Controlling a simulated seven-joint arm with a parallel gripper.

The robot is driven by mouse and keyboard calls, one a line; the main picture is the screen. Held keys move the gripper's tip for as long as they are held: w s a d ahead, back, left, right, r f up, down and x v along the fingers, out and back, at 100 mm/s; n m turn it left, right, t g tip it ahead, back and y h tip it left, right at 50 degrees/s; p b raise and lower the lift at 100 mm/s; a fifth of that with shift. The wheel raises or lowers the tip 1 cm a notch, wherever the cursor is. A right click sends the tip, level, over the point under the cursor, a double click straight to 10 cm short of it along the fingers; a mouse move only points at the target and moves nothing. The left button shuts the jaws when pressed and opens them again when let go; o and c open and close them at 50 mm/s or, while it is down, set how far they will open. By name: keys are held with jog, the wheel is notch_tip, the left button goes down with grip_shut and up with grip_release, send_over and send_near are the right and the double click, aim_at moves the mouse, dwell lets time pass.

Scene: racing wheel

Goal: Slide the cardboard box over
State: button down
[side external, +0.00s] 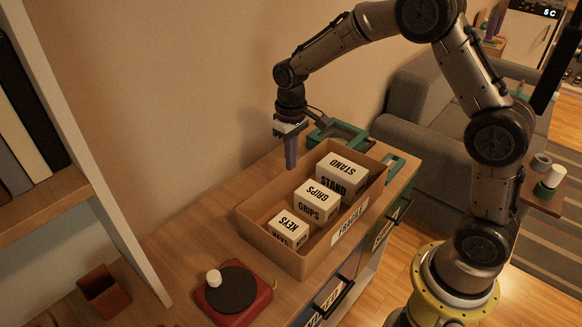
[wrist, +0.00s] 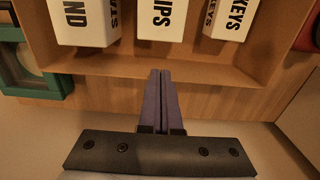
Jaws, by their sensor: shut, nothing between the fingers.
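The cardboard box (side external: 262,242) is an open, shallow tan box on the wooden cabinet top, with a FRAGILE label on its front side. Three white boxes stand in it: STAND (side external: 341,174), GRIPS (side external: 317,202) and KEYS (side external: 289,230). In the wrist view, the cardboard box's wall (wrist: 215,75) runs across above the fingertips. My gripper (side external: 291,166) points down at the box's back side, next to the wall. Its purple fingers are together in the wrist view (wrist: 160,74), with nothing between them. I cannot tell whether the fingertips touch the wall.
A green frame-like object (side external: 338,133) stands behind the box's right end. A red device with a black disc and white knob (side external: 233,290) is at the left front. A reddish cup (side external: 103,290) and a shelf are farther left. Bare wood (side external: 190,228) lies left of the box.

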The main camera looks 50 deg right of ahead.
notch_tip(320, 180, down, 9)
jog(key=shift+r, duration=0.2)
dwell(0.4)
jog(key=w, duration=1.5)
jog(key=shift+r, duration=0.15)
